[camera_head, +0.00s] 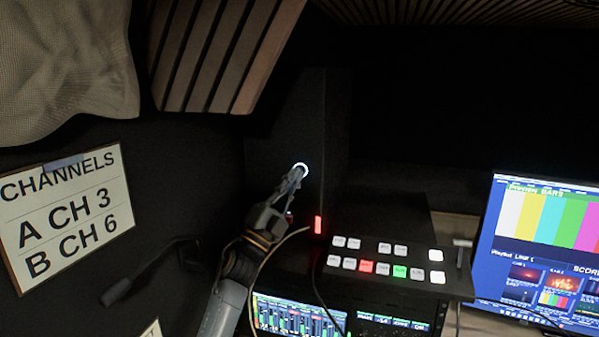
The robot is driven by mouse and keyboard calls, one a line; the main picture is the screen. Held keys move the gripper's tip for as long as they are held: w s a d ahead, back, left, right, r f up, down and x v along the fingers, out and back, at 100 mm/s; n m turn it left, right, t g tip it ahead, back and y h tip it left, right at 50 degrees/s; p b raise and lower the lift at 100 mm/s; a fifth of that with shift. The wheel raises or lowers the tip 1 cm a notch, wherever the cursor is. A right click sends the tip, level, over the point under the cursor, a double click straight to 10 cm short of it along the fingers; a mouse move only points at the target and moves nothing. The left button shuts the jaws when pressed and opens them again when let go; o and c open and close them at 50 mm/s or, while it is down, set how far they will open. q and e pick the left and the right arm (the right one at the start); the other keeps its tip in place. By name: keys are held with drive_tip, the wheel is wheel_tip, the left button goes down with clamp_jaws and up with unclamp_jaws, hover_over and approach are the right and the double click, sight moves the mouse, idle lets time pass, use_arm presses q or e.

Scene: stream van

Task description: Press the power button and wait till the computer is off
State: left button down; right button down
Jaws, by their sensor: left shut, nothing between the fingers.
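The computer (337,130) is a tall black case standing behind the control desk. Its power button (301,169) shows as a lit white ring on the front face. My left gripper (296,176) is shut and empty, with its fingertips at the lower edge of the ring. The fingertips cover part of the ring, and I cannot tell whether they press on it. A monitor (545,250) at the right is lit with colour bars and several small pictures. My right gripper is not in view.
A switcher panel (385,262) with lit white, red and green buttons lies right of my arm. A red light (318,225) glows below the computer. Cables hang beside my arm. A channels sign (66,215) and a black wall handle (140,275) are at the left.

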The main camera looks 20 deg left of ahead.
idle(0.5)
use_arm(q)
drive_tip(key=shift+w+b, duration=0.4)
drive_tip(key=shift+w, duration=0.05)
drive_tip(key=shift+w+b, duration=0.4)
idle(0.6)
drive_tip(key=shift+s, duration=0.1)
drive_tip(key=shift+s+p, duration=0.5)
drive_tip(key=shift+s, duration=0.25)
